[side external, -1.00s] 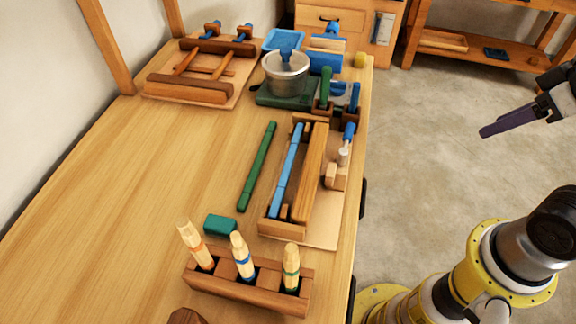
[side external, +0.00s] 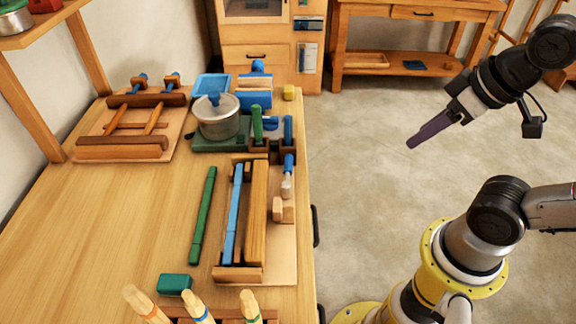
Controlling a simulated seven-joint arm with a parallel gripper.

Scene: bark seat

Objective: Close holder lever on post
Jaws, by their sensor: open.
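A wooden holder (side external: 238,274) lies along the right side of the bench, with a blue bar (side external: 233,215) and a thick wooden bar (side external: 257,213) in it. Beside it, on the right, a lever with a blue grip (side external: 289,164) and a pale lower part (side external: 286,187) stands near a small wooden block (side external: 284,209). I cannot tell which piece is the post, nor whether the lever touches it. My gripper (side external: 412,143), with long dark purple fingers, is open and empty. It hangs over the floor side, well right of the bench and apart from the lever.
A green bar (side external: 203,215) and a teal block (side external: 175,284) lie left of the holder. A metal pot (side external: 218,118) and upright green (side external: 257,125) and blue (side external: 288,130) handles stand behind it. Carved pegs (side external: 197,305) stand in front. The bench's left middle is clear.

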